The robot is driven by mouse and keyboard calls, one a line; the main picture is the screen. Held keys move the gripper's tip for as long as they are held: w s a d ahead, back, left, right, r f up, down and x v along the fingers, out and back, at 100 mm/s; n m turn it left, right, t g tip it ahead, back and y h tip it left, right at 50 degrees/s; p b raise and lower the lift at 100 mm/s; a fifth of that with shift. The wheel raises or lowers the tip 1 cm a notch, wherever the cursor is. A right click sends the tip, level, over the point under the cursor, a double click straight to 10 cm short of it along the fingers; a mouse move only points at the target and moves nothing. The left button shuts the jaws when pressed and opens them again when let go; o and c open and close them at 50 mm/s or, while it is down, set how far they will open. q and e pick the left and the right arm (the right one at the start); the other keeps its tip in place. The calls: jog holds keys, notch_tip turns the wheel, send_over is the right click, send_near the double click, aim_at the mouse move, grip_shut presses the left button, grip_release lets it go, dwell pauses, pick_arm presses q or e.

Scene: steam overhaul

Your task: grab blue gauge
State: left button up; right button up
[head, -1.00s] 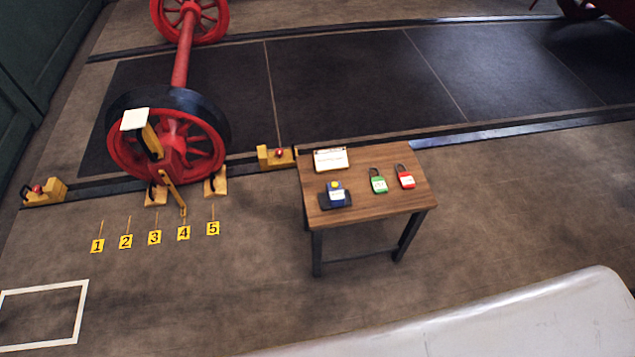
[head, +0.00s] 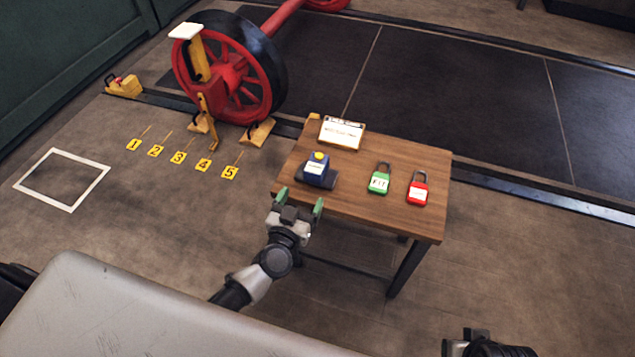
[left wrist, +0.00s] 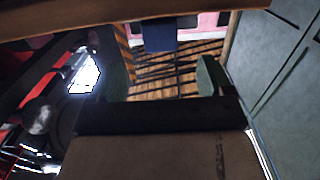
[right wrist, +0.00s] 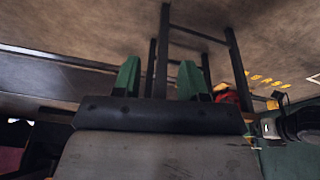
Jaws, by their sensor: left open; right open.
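The blue gauge (head: 315,174), with a yellow top and a pale label, sits on a dark pad near the left front corner of the wooden table (head: 400,215). My left gripper (head: 298,200) is open and empty, just in front of the table's near left edge and short of the gauge. In the left wrist view, a dark blue block (left wrist: 160,36), likely the gauge, shows beyond the open fingers. My right gripper is open; it shows only partly at the bottom right of the head view, and its empty fingers (right wrist: 160,80) show in the right wrist view.
A green padlock (head: 379,180) and a red padlock (head: 418,190) lie right of the gauge. A white card (head: 341,133) stands behind it. The red wheel (head: 235,75) and numbered yellow floor markers (head: 178,157) are to the left. Floor right of the table is clear.

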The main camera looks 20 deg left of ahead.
aim_at(317, 163)
pick_arm(q)
jog(key=w, duration=0.1)
jog(key=w+r, duration=0.1)
jog(key=w, duration=0.1)
jog(key=shift+b, duration=0.35)
jog(key=shift+w+f+b, duration=0.1)
jog(key=shift+w+b, duration=0.2)
jog(key=shift+w, duration=1.35)
jog(key=w+b, duration=0.1)
jog(key=w, duration=0.1)
jog(key=shift+w+d+f+b, duration=0.1)
jog(key=shift+w+d+b, duration=0.05)
jog(key=shift+w+b, duration=0.2)
jog(key=shift+w, duration=1.1)
pick_arm(e)
jog(key=w+r+t, duration=0.1)
jog(key=w+a+t, duration=0.1)
jog(key=shift+w+r+t+y, duration=0.3)
jog(key=shift+r+t, duration=0.05)
jog(key=shift+t, duration=0.05)
pick_arm(q)
jog(key=shift+c, duration=0.2)
jog(key=c, duration=1.2)
